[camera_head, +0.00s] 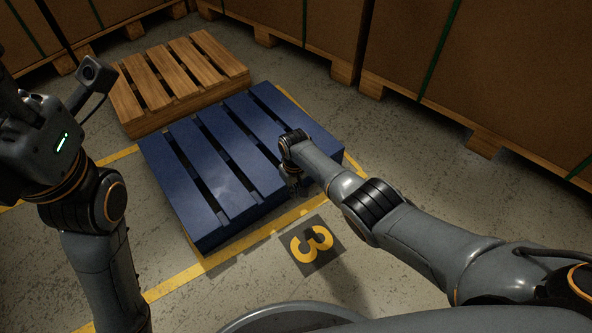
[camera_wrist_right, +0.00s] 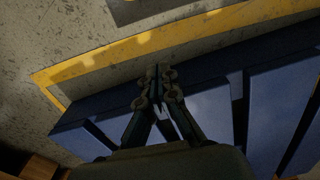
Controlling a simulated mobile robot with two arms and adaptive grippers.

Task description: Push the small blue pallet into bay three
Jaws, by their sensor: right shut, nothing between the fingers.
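The small blue pallet (camera_head: 215,160) lies flat on the floor in the head view, its near side close along a yellow floor line. A dark plate with a yellow 3 (camera_head: 318,245) lies just outside that line. My right gripper (camera_head: 295,187) is shut and empty at the pallet's near side, towards its right end. In the right wrist view my shut fingertips (camera_wrist_right: 160,72) overlap the edge of the blue pallet (camera_wrist_right: 212,110); contact is unclear. My left arm is at the left, clear of the pallet; its fingers do not show clearly.
A wooden pallet (camera_head: 178,78) lies just behind the blue one. Large brown boxes on pallets (camera_head: 480,75) line the back and right. Yellow lines (camera_head: 172,284) mark the floor. Bare concrete lies to the right and in front.

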